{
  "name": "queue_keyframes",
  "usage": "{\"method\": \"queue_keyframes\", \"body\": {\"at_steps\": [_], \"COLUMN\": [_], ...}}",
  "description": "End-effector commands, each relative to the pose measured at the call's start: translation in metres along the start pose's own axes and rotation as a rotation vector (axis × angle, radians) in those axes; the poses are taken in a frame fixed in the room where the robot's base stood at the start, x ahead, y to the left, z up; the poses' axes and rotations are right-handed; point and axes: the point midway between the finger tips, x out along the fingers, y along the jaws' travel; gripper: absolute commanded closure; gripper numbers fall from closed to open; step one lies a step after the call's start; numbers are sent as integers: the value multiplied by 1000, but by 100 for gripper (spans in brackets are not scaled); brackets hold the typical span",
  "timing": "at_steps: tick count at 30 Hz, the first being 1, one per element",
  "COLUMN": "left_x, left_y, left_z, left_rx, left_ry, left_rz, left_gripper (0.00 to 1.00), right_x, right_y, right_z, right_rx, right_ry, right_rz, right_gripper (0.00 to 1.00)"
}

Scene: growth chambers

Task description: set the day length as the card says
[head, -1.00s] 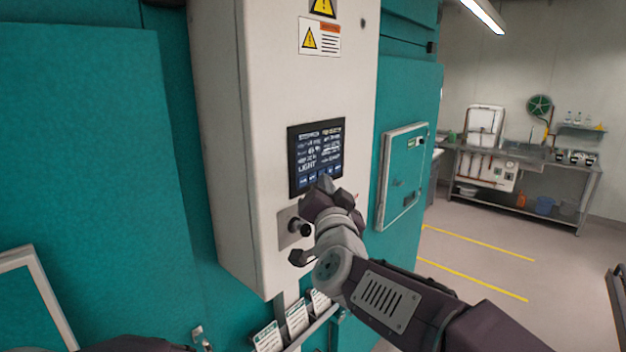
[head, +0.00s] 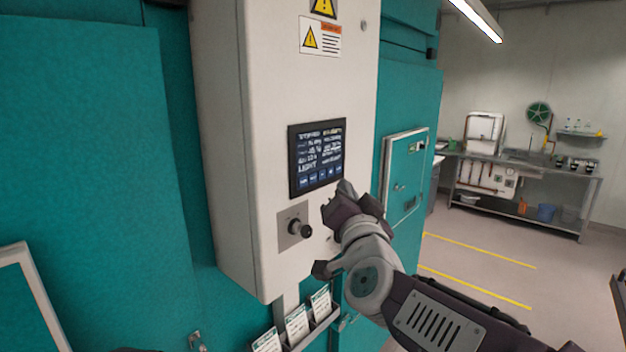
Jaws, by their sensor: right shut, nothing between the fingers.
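A dark display panel (head: 317,152) with white text and a row of blue buttons along its bottom is set in the white control box (head: 270,90). The text is too small to read surely, though "LIGHT" shows. A black knob (head: 299,228) on a grey plate is below the display. Several white and green cards (head: 297,325) stand in a holder under the box; their print is unreadable. My right gripper (head: 334,200) is shut and empty, just right of the knob and below the display's lower right corner, apparently touching neither. My left gripper is not in view.
Warning labels (head: 320,38) are on the box above the display. A teal hatch (head: 403,178) with a pale frame is right of the box. A steel bench (head: 535,170) stands far right, with clear floor and yellow lines before it.

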Motion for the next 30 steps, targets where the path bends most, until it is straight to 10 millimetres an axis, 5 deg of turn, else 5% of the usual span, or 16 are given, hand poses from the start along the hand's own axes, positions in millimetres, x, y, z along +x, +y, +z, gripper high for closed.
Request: {"method": "queue_keyframes", "body": {"at_steps": [2,6,30], "left_x": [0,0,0], "left_y": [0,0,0], "left_z": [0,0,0], "left_rx": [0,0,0], "left_ry": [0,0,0], "left_rz": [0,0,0], "left_gripper": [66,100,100], "right_x": [0,0,0], "right_y": [0,0,0], "right_z": [0,0,0], "right_rx": [0,0,0], "right_ry": [0,0,0], "right_rz": [0,0,0], "right_gripper": [100,100,100]}}
